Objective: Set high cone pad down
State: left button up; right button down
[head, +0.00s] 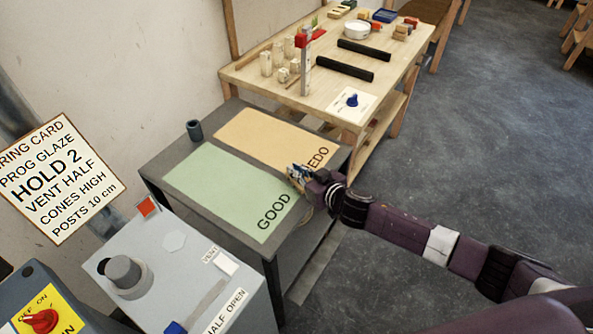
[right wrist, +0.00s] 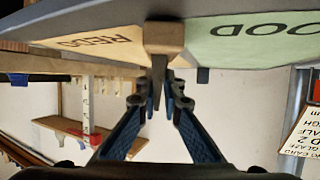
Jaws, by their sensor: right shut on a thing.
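My right gripper (head: 297,174) is over the front part of the grey table, near the border between the green GOOD mat (head: 222,180) and the tan REDO mat (head: 268,136). In the right wrist view, which is upside down, the right gripper (right wrist: 163,82) is shut on a small tan block-like piece, which I take for the cone pad (right wrist: 163,36). Dark narrow pieces show between the fingers. The pad looks close to the table top; whether it touches cannot be told. In the head view the gripper largely hides it. My left gripper is not in view.
A wooden workbench (head: 330,95) with blocks, black bars and a blue knob card stands behind. A grey kiln control box (head: 170,265) and a firing card (head: 60,178) are at left. Both mats are mostly clear.

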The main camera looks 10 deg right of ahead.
jog(key=shift+f, duration=0.15)
jog(key=c, duration=2.1)
grip_release()
